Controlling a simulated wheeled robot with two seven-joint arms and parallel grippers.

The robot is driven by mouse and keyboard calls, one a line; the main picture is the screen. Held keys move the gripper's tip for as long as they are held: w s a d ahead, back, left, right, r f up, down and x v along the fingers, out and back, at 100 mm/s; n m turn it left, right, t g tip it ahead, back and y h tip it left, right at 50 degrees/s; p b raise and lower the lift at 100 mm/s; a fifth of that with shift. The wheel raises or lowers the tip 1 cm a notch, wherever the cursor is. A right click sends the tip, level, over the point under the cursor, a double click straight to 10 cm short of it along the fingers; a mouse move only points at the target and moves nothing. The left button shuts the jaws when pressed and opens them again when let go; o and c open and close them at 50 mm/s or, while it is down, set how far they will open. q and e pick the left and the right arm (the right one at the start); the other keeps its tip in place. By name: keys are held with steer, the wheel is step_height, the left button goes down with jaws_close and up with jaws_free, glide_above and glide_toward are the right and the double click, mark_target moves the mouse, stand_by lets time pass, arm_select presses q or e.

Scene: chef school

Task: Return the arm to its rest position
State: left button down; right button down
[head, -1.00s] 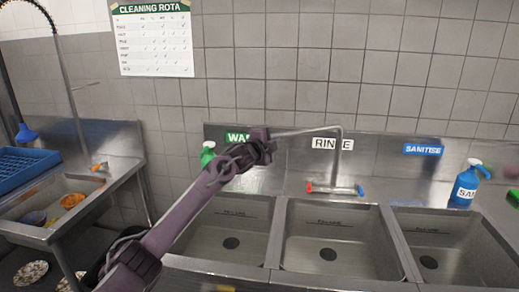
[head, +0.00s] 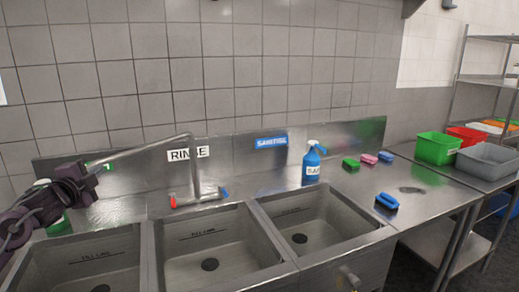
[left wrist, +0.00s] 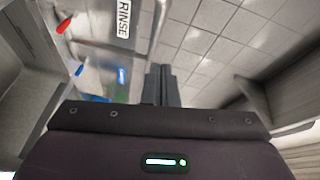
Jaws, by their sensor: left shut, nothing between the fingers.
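My left arm comes in at the left edge of the head view, and its purple and black left gripper (head: 98,172) is raised in front of the steel backsplash, at the left end of the sinks. In the left wrist view the dark fingers of this gripper (left wrist: 160,82) are together with nothing between them. My right gripper is in neither view.
Three steel sinks (head: 205,245) lie below, with a tap (head: 195,170) rising behind the middle one. A blue spray bottle (head: 311,165) stands behind the right sink. Brushes (head: 387,201) lie on the drainboard. Green (head: 438,148) and grey (head: 487,160) tubs stand at the right.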

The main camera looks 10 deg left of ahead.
arm_select(q)
steer(key=s+d+f+n+g, duration=0.2)
steer(key=s+d+f, duration=0.1)
steer(key=d+f, duration=0.3)
steer(key=s+d+f+n+g, duration=0.1)
steer(key=s+d+f+g, duration=0.1)
steer(key=d+f, duration=0.5)
steer(key=s+d+f+n+g, duration=0.2)
steer(key=s+d+f, duration=0.3)
steer(key=f, duration=0.7)
steer(key=shift+d+f+n, duration=0.3)
steer(key=shift+d, duration=0.55)
steer(key=s+d+f+n+g+h, duration=0.2)
steer(key=s+d+f+n+g, duration=0.15)
steer(key=s+d, duration=0.65)
steer(key=s+d+f+n+g+h, duration=0.1)
steer(key=s+d+f+n+g, duration=0.25)
steer(key=s, duration=0.95)
step_height(320, 180, down, 30)
steer(key=s+d+r+g, duration=0.1)
steer(key=s+g, duration=0.1)
steer(key=s, duration=0.1)
steer(key=s+a+f+m+g, duration=0.1)
steer(key=s+a+f, duration=0.2)
steer(key=s+f, duration=1.4)
steer(key=shift+s+f, duration=0.25)
steer(key=shift+s, duration=0.5)
